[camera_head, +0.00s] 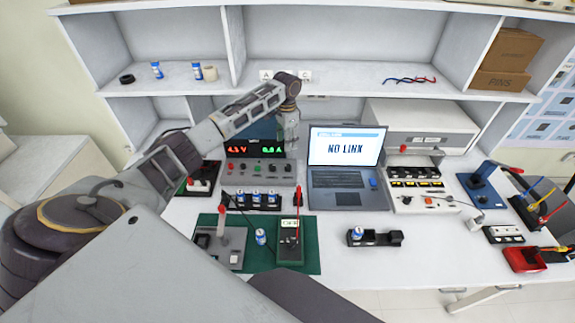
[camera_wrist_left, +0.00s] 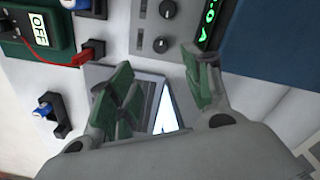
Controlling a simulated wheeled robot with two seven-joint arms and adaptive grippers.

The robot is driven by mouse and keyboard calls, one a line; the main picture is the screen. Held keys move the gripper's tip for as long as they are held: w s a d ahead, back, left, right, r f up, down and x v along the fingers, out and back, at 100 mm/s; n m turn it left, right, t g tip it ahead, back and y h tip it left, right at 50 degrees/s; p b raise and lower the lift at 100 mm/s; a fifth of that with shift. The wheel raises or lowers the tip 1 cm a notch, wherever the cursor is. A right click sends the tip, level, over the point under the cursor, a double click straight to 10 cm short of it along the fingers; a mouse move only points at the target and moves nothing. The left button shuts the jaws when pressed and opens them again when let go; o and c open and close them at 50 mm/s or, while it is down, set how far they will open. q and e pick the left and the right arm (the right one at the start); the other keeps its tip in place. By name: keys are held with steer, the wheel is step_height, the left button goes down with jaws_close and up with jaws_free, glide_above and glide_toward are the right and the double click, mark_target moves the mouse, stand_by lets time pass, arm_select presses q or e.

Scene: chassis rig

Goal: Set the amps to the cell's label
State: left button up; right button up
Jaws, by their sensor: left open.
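The power supply (camera_head: 259,172) stands at the back of the bench, with a red volts display reading about 4.3 V and a green amps display (camera_head: 271,149) reading about 0.6 A, digits small. Its knobs (camera_wrist_left: 161,45) show in the left wrist view, with the green digits (camera_wrist_left: 208,14) beside them. My left gripper (camera_head: 289,138) is open and empty, pointing down at the supply's right end; its spread green-grey fingers (camera_wrist_left: 160,75) show in the wrist view, apart from the knobs. A blue-and-white cell (camera_head: 358,233) sits in a black holder (camera_head: 381,238); its label is too small to read. My right gripper is out of view.
A laptop (camera_head: 341,178) reading "NO LINK" stands right of the supply. A shelf hangs above.

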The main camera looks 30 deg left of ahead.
mark_target(288, 166)
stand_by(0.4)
arm_select(q)
steer(key=shift+d+f, duration=0.15)
steer(key=shift+f, duration=6.75)
steer(key=c, duration=1)
steer(key=shift+c, duration=0.2)
